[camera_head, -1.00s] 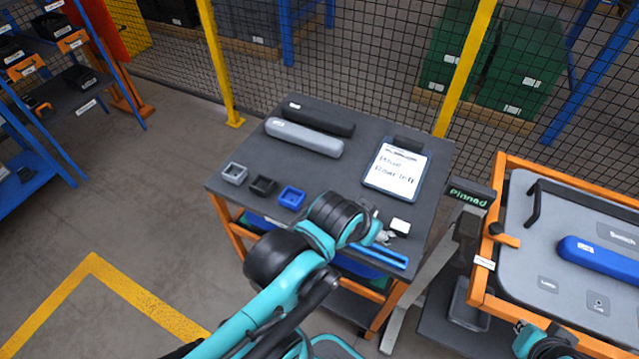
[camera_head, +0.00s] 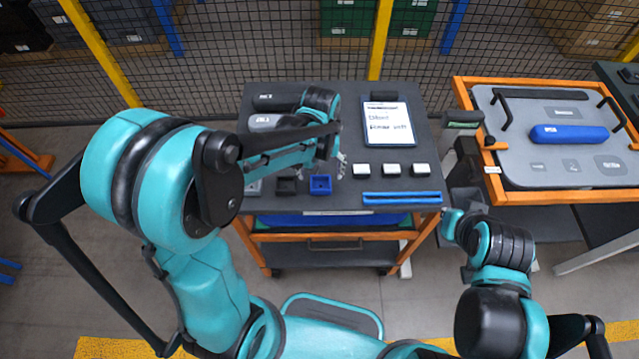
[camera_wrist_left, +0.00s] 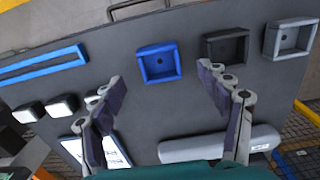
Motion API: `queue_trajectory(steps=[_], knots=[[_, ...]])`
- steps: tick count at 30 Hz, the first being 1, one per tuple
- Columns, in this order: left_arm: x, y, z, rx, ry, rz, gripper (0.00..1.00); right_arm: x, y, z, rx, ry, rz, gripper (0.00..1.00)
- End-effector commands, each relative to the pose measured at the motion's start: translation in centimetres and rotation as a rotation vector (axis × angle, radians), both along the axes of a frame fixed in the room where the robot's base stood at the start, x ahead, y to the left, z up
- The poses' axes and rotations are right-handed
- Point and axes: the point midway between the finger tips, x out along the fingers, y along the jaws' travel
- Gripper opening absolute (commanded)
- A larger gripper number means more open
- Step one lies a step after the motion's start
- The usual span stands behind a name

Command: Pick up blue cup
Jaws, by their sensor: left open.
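The blue cup (camera_head: 320,184) is a small square open box. It sits upright on the dark cart top (camera_head: 350,198), at the right end of a row with a black one (camera_head: 286,186) and a grey one. In the left wrist view the blue cup (camera_wrist_left: 158,64) lies just ahead of and between the fingertips. My left gripper (camera_head: 341,165) is above the cart, open and empty; its spread fingers show in the left wrist view (camera_wrist_left: 160,82). My right gripper (camera_head: 453,222) is beyond the cart's right front edge; its fingers are not clear.
Three white blocks (camera_head: 392,170) and blue bars (camera_head: 402,197) lie right of the cup. A clipboard (camera_head: 388,125) and a grey roll (camera_head: 270,122) lie behind it. An orange-framed panel (camera_head: 548,140) stands right of the cart. A mesh fence is behind.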

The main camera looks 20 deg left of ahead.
Motion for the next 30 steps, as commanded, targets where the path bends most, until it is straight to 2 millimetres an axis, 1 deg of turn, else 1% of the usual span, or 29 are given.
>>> queue_trajectory(steps=[1, 5, 9, 12, 15, 21, 22, 23, 24, 26, 27, 28, 30], knots=[[0.0, 0.0, -0.9, 0.000, 0.000, 0.000, 0.76, 0.0, 0.0, -0.4, 0.000, 0.000, 0.000, 0.00], [0.1, 0.1, -2.5, 0.000, -0.001, 0.000, 0.76, 0.0, 0.0, -1.0, 0.000, 0.000, 0.000, 0.00], [0.4, 0.3, -4.8, -0.001, -0.001, 0.000, 0.76, 0.0, 0.0, -2.0, 0.000, 0.000, 0.000, 0.00], [0.4, 0.2, -6.0, 0.000, -0.002, -0.001, 0.76, 0.0, 0.0, -2.3, 0.000, 0.000, 0.000, 0.00], [0.4, 0.2, -6.5, 0.000, -0.002, -0.001, 0.76, 0.0, 0.0, -2.4, 0.000, 0.000, 0.000, 0.00], [0.4, 0.2, -6.5, 0.000, -0.002, -0.001, 0.76, 0.0, 0.0, -2.3, 0.000, 0.000, 0.000, 0.00], [0.4, 0.2, -6.5, 0.000, -0.002, -0.001, 0.73, 0.0, 0.0, -2.3, 0.000, 0.000, 0.000, 0.00], [0.4, 0.2, -6.4, 0.000, -0.002, -0.001, 0.65, 0.0, 0.0, -2.3, 0.000, 0.000, 0.000, 0.00], [0.4, 0.2, -6.4, 0.000, -0.002, -0.001, 0.55, 0.0, 0.0, -2.3, 0.000, 0.000, 0.000, 0.00], [0.4, 0.3, -6.4, 0.000, -0.002, -0.001, 0.39, 0.0, 0.0, -2.3, 0.000, 0.000, 0.000, 0.00], [0.4, 0.3, -6.4, 0.000, -0.002, -0.001, 0.28, 0.0, 0.0, -2.3, 0.000, 0.000, 0.000, 0.00], [0.4, 0.3, -6.4, 0.000, -0.002, -0.001, 0.23, 0.0, 0.0, -2.3, 0.000, 0.000, 0.000, 0.00], [0.4, 0.3, -6.4, 0.000, -0.002, -0.001, 0.23, 0.0, 0.0, -2.3, 0.000, 0.000, 0.000, 0.00]])
